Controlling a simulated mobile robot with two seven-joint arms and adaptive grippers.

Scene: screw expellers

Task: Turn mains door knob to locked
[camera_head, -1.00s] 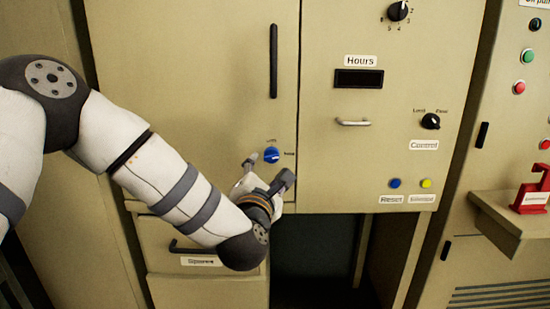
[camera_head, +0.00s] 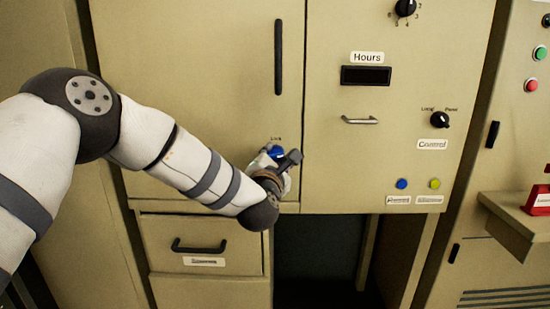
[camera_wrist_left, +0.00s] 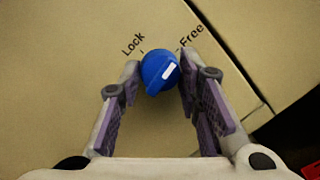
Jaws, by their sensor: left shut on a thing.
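The blue door knob (camera_head: 276,152) is on the lower right of the tall left cabinet door. In the left wrist view the knob (camera_wrist_left: 157,75) sits between "Lock" and "Free" labels, and its white mark points up and right, toward the "Free" side. My left gripper (camera_wrist_left: 162,73) has its two purple-padded fingers on either side of the knob, shut on it. In the head view my left gripper (camera_head: 277,158) covers part of the knob. My right gripper is not in view.
A black vertical handle (camera_head: 278,57) is above the knob. A drawer (camera_head: 203,243) with a black handle is below. To the right are the Hours display (camera_head: 366,75), a black Control knob (camera_head: 439,119), blue and yellow buttons, and a ledge (camera_head: 510,215) with a red object.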

